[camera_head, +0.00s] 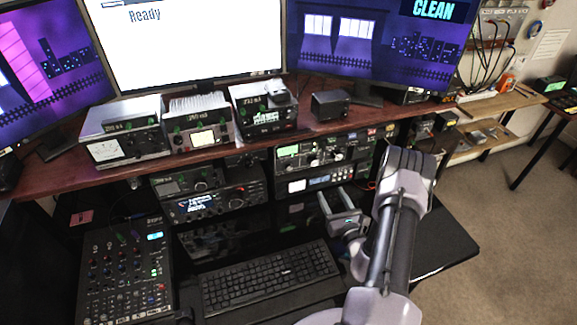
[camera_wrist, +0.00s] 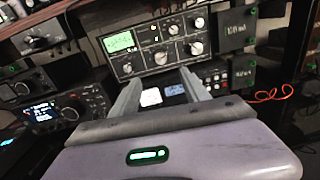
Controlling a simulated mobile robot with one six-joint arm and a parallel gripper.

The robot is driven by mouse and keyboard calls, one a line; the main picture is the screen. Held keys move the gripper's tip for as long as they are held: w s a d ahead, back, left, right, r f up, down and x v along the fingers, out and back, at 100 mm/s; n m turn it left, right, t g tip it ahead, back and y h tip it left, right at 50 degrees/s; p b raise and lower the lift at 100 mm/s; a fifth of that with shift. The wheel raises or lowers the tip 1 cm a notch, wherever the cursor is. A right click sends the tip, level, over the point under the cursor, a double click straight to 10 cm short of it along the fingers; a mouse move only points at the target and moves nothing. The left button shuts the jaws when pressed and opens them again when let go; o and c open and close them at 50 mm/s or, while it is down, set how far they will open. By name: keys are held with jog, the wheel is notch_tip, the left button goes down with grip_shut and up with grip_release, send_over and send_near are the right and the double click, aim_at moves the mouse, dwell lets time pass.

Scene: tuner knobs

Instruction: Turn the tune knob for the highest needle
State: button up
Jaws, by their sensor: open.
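A radio unit (camera_head: 322,152) with a green display and several round knobs stands under the desk shelf. In the wrist view the same radio (camera_wrist: 155,40) is straight ahead, with a large knob (camera_wrist: 161,57) at its centre and another knob (camera_wrist: 196,47) to the right. I cannot read which knob is the tune knob. A white box with a needle meter (camera_head: 107,150) stands on the shelf at left; its needle is too small to read. My gripper (camera_head: 335,204) is open and empty in front of and below the radio; its fingers (camera_wrist: 160,82) point toward it.
A smaller unit with lit displays (camera_wrist: 170,92) sits below the radio. A keyboard (camera_head: 270,277) and a mixer (camera_head: 123,270) lie on the desk. Another radio (camera_head: 212,200) stands to the left.

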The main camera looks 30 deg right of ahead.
aim_at(315, 162)
jog(key=b+x, duration=0.2)
jog(key=x, duration=1.3)
jog(key=shift+w+d, duration=0.2)
jog(key=shift+w, duration=0.15)
jog(key=shift+f, duration=0.1)
grip_shut()
